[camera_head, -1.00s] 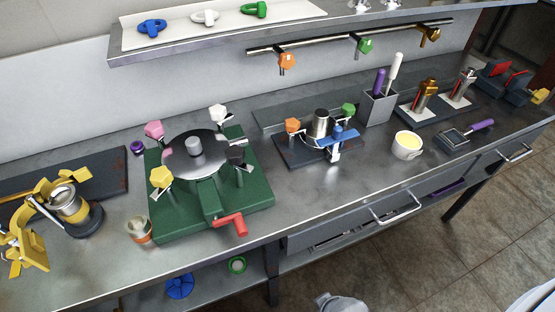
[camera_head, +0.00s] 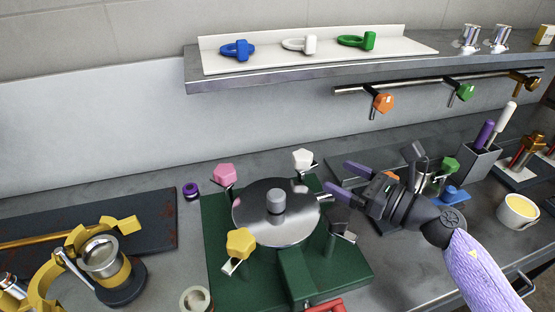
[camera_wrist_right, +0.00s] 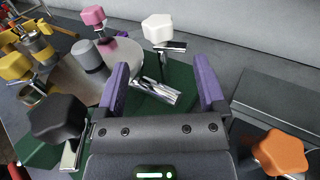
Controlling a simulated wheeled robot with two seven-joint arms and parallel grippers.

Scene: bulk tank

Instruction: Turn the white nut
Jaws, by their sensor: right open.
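The white nut (camera_head: 303,159) is a faceted knob on a metal clamp at the back right of the round metal lid (camera_head: 250,222) on the green base (camera_head: 222,274). It also shows in the right wrist view (camera_wrist_right: 158,28), beyond my fingertips. My right gripper (camera_head: 341,178) is open and empty, with purple fingers pointing left, a little to the right of and in front of the white nut, apart from it. Pink (camera_head: 224,174), yellow (camera_head: 240,242) and black (camera_head: 340,229) nuts stand around the lid. My left gripper is not in view.
An orange knob (camera_wrist_right: 280,152) on the neighbouring fixture is close to my right gripper. A shelf (camera_head: 330,65) with coloured clamps and a hanging rail (camera_head: 420,86) are above. A yellow-handled device (camera_head: 105,255) stands at left. Bare counter lies behind the green base.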

